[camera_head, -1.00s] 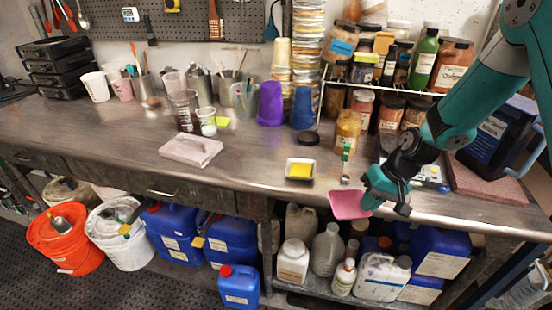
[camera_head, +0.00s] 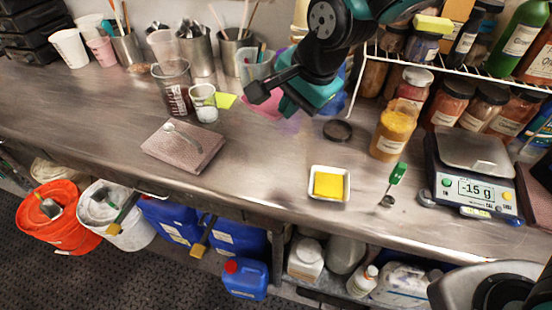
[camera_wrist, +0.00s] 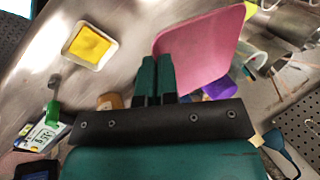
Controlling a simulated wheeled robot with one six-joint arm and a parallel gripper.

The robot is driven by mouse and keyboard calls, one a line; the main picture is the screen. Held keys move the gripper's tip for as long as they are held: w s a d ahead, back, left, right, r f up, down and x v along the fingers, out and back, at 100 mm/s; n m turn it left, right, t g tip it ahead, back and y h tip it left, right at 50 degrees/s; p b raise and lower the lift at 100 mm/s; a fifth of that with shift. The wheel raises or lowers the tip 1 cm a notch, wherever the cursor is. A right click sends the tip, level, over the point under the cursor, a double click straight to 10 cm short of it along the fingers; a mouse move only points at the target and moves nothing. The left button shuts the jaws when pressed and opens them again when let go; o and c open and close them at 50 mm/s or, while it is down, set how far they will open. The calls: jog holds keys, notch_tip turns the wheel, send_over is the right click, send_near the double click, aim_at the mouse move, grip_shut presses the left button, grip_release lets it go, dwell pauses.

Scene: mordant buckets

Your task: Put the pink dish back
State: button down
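The pink dish (camera_head: 265,107) is partly hidden behind my gripper in the head view; it shows larger in the wrist view (camera_wrist: 207,48). My gripper (camera_head: 268,97) is shut on the dish's edge and holds it tilted over the bench, right of the small plastic cups. In the wrist view my gripper's fingers (camera_wrist: 156,72) are close together at the dish's near side.
A yellow-powder jar (camera_head: 393,132) and a dark round lid (camera_head: 338,130) stand near the rack of jars. A green-handled scoop (camera_head: 397,175) is beside the scale. A pinkish slab with a spoon (camera_head: 183,148) lies left. The bench between slab and white dish is clear.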

aim_at(281, 180)
notch_tip(281, 180, down, 20)
jog(key=shift+r+p, duration=0.25)
jog(key=shift+p, duration=0.75)
jog(key=shift+f, duration=0.2)
jog(key=c, duration=1.4)
grip_release()
jog(key=shift+r, duration=0.1)
jog(key=shift+r, duration=0.1)
jog(key=s+d+r+n+g+b, duration=0.1)
jog(key=s+d+r+n, duration=0.25)
jog(key=r, duration=0.65)
jog(key=s+d+r+n+b, duration=0.1)
jog(key=s+d+r+n, duration=0.3)
jog(key=r, duration=0.6)
jog(key=s+d+r+n, duration=0.1)
jog(key=s+r+n, duration=0.1)
jog(key=s, duration=0.1)
jog(key=s+r+n+g, duration=0.1)
jog(key=s+r+n, duration=0.1)
jog(key=s+n, duration=0.1)
jog(key=s+d+r+n+g, duration=0.1)
jog(key=s+r+n, duration=0.1)
jog(key=s, duration=0.3)
jog(key=shift+s+d+n+y, duration=0.15)
jog(key=shift+d+n+y, duration=0.2)
jog(key=shift+n, duration=0.2)
